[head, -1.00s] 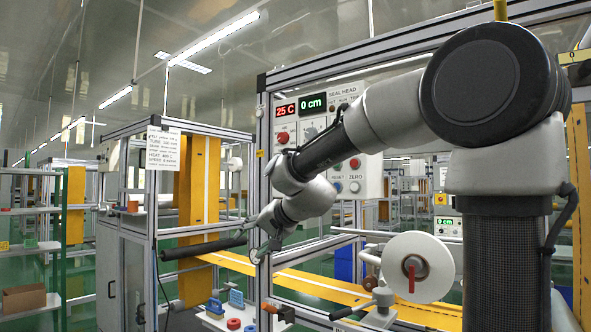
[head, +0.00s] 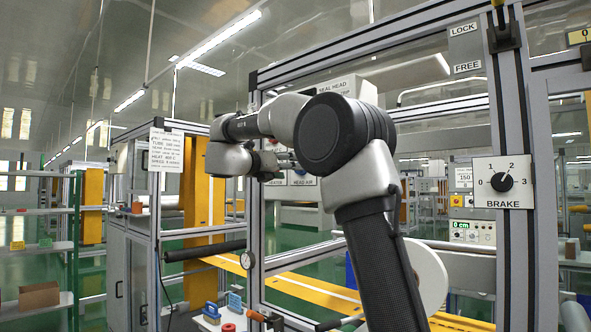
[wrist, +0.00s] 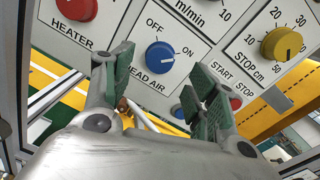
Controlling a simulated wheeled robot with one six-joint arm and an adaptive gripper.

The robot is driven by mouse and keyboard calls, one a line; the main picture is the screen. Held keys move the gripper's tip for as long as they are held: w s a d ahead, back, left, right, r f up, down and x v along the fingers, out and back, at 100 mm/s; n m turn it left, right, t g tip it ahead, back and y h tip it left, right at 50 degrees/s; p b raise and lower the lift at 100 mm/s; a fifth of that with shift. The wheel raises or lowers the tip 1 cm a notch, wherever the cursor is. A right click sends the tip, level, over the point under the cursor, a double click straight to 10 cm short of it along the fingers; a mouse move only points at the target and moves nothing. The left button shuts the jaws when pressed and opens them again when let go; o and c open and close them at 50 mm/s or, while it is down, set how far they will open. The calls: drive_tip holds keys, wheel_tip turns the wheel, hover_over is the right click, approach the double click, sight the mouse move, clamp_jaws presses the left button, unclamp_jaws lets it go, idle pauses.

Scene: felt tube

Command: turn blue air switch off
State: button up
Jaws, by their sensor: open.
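The blue air switch (wrist: 160,56) is a round blue knob on a white panel in the wrist view, with OFF above it, ON to its right and HEAD AIR below. A pale mark shows near its upper edge, but its exact pointing is too small to be sure of. My gripper (wrist: 160,78) is open, with one green-padded finger on each side below the knob. Nothing is held between the fingers, and they look apart from the knob.
A red HEATER knob (wrist: 77,6) is left of the blue one, and a yellow STOP cm knob (wrist: 282,44) is right. A red button (wrist: 235,103) and a blue button (wrist: 178,111) sit below. A BRAKE dial (head: 502,182) and a white roll (head: 425,275) stand at the right.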

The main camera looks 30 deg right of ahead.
drive_tip(key=x, duration=0.5)
drive_tip(key=shift+d, duration=0.1)
drive_tip(key=shift+c, duration=0.5)
drive_tip(key=c, duration=0.9)
